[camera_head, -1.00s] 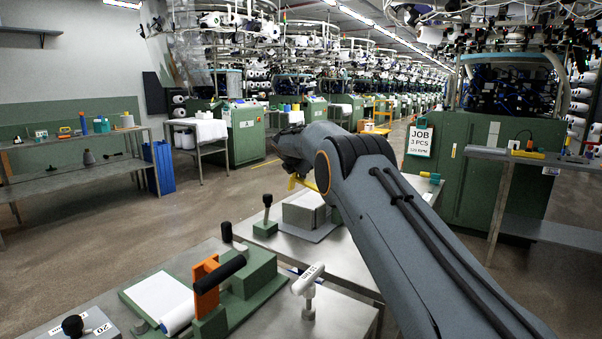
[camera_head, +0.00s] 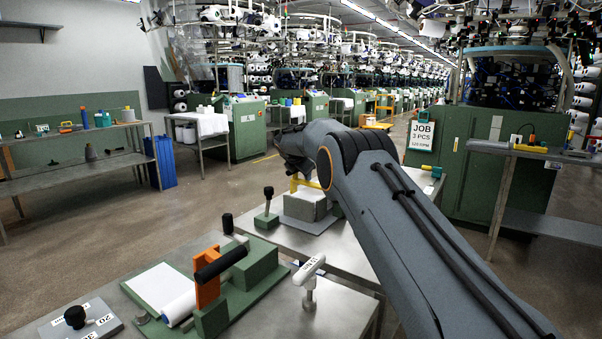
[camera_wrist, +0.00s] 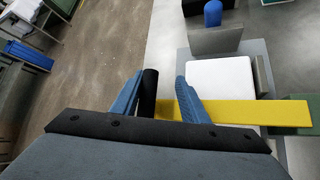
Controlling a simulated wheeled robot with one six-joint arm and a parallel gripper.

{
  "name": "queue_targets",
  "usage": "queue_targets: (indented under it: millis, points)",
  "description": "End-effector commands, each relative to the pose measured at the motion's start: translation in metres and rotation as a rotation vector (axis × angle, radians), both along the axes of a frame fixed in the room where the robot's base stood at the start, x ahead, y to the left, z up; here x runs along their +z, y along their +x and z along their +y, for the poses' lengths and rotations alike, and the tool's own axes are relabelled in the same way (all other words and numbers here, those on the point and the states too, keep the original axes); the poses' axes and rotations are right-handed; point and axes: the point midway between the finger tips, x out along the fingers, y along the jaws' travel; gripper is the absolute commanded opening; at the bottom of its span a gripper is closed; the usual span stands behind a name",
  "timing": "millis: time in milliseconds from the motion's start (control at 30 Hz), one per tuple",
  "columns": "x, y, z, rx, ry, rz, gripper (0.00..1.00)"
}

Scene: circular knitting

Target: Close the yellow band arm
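The yellow band arm (camera_wrist: 228,112) shows in the wrist view as a flat bar running from a green block (camera_wrist: 291,113) at right, across the near edge of a white pad (camera_wrist: 221,78), to a black upright handle (camera_wrist: 148,92) at its left end. My gripper (camera_wrist: 157,90) has its two blue fingers apart, with the handle between them, nearer the left finger; a gap shows at the right finger. In the head view the yellow band arm (camera_head: 307,183) is raised above the pale block (camera_head: 305,205), partly hidden by my arm, and my gripper's fingers are hidden.
A black knob on a green base (camera_head: 267,205) stands left of the block. On the nearer table are an orange bracket with a black roller (camera_head: 208,278) and a white T-handle (camera_head: 309,272). Open floor lies at left.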

Motion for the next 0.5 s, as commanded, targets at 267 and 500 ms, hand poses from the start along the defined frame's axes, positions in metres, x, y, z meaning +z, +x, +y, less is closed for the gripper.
queue_targets:
  millis: [267,500]
  points:
    - [0.0022,0.0001,0.0006,0.0,0.0,-0.003,0.36]
    - [0.0036,0.0004,0.0016,0.002,0.001,-0.005,0.36]
